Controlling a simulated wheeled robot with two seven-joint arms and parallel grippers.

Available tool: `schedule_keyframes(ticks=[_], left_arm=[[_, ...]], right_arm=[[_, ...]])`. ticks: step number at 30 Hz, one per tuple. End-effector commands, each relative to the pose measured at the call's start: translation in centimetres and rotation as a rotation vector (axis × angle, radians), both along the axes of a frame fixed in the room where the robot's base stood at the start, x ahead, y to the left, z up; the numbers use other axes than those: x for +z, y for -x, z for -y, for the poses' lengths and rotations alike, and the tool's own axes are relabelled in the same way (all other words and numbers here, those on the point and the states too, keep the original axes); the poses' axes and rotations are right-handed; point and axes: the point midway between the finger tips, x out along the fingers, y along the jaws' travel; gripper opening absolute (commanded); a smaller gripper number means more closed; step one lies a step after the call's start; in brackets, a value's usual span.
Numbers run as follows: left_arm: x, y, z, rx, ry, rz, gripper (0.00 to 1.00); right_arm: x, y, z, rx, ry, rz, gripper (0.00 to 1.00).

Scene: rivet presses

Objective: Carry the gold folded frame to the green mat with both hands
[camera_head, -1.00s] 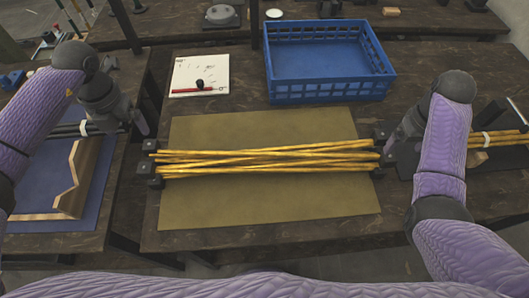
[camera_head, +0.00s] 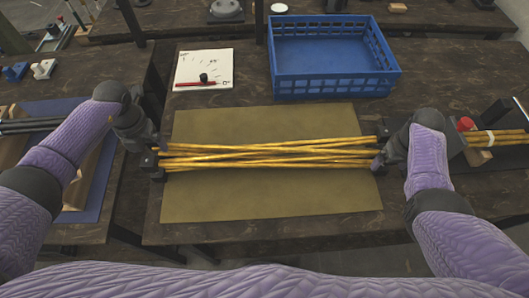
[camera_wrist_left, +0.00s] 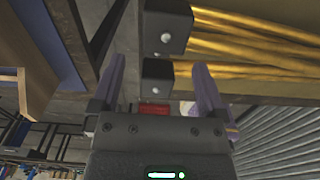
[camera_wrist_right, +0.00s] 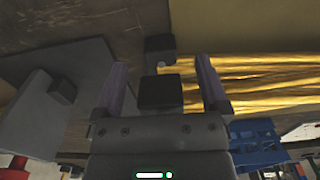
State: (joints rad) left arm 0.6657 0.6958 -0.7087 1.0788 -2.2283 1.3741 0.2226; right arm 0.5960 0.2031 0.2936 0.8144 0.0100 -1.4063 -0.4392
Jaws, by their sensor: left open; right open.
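The gold folded frame (camera_head: 265,154) is a bundle of thin gold bars with dark blocks at both ends. It lies across an olive-green mat (camera_head: 265,195), its ends reaching past the mat's sides. My left gripper (camera_head: 157,150) is at the frame's left end; in the left wrist view (camera_wrist_left: 160,85) its open fingers stand either side of a dark end block (camera_wrist_left: 157,72). My right gripper (camera_head: 381,155) is at the right end; in the right wrist view (camera_wrist_right: 162,85) its open fingers flank a dark block (camera_wrist_right: 160,93). Contact cannot be told.
A blue crate (camera_head: 330,88) and a white sheet (camera_head: 203,62) with a red pen sit behind the mat. Another gold bundle (camera_head: 495,138) lies at the right. A side table with a blue mat (camera_head: 85,210) stands left, across a gap.

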Motion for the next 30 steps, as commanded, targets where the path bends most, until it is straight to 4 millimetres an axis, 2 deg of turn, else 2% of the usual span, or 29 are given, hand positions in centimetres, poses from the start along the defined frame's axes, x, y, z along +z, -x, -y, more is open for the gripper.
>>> schedule_keyframes(ticks=[3,16,30], left_arm=[[0.02,0.00,0.01,0.000,0.000,0.000,0.92],[0.04,0.00,0.01,0.000,0.001,0.000,0.01],[0.06,-0.01,0.01,0.000,0.001,0.000,0.00]], right_arm=[[0.02,0.01,0.01,0.000,0.000,0.000,0.92],[0.03,0.02,0.00,0.000,0.000,-0.001,0.01],[0.03,0.02,-0.01,0.000,-0.001,-0.001,0.00]])
